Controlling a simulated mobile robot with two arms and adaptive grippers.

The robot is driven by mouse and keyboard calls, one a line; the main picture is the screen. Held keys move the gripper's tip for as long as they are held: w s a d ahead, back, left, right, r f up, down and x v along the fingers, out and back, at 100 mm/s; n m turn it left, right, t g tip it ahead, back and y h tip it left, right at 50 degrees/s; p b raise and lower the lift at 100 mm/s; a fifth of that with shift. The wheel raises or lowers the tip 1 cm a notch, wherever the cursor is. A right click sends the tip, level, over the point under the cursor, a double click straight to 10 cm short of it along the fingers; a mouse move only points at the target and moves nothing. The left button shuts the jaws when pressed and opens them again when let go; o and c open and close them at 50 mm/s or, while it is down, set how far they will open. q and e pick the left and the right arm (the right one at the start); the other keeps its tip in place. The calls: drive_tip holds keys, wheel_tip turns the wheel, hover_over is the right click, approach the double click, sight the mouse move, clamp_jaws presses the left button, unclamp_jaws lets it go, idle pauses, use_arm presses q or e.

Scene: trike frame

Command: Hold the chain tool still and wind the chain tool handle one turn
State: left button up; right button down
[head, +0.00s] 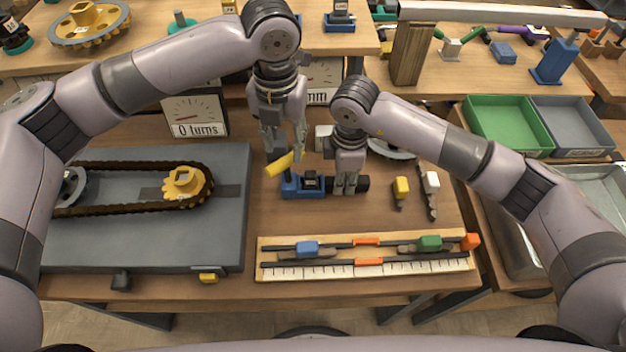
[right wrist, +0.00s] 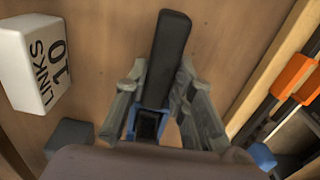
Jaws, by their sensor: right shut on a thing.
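The chain tool (head: 300,186) is a blue block with a black part, standing on the table in the middle of the head view. A dark bar (right wrist: 170,60) runs out from it to the right; it also shows in the head view (head: 363,183). A tilted yellow bar (head: 279,164) is at its left end and looks like the handle. My right gripper (head: 346,188) is shut on the chain tool; its fingers flank the tool in the right wrist view (right wrist: 160,115). My left gripper (head: 284,150) is open, fingers apart, just above the yellow bar. Whether it touches the bar cannot be told.
A grey board (head: 140,245) with chain (head: 130,212) and yellow sprocket (head: 184,184) lies left. A ruler rack (head: 365,268) is in front. A white "LINKS 10" block (right wrist: 35,62) stands behind. Yellow (head: 401,190) and white (head: 431,182) pieces lie right. A "0 turns" dial (head: 197,114) stands back left.

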sight(285, 159)
use_arm(q)
drive_tip(key=n, duration=0.3)
drive_tip(key=r+n, duration=0.1)
drive_tip(key=n, duration=0.2)
drive_tip(key=shift+n, duration=0.4)
use_arm(e)
drive_tip(key=shift+r, duration=0.1)
use_arm(q)
drive_tip(key=n, duration=0.6)
drive_tip(key=shift+r, duration=0.4)
drive_tip(key=n, duration=0.6)
drive_tip(key=shift+r+n, duration=0.4)
drive_tip(key=n, duration=0.3)
drive_tip(key=shift+r+n, duration=0.25)
drive_tip(key=shift+n, duration=0.15)
drive_tip(key=n, duration=0.4)
drive_tip(key=shift+r, duration=0.25)
drive_tip(key=shift+n, duration=0.3)
drive_tip(key=shift+f, duration=4.9)
drive_tip(key=shift+c, duration=0.4)
clamp_jaws()
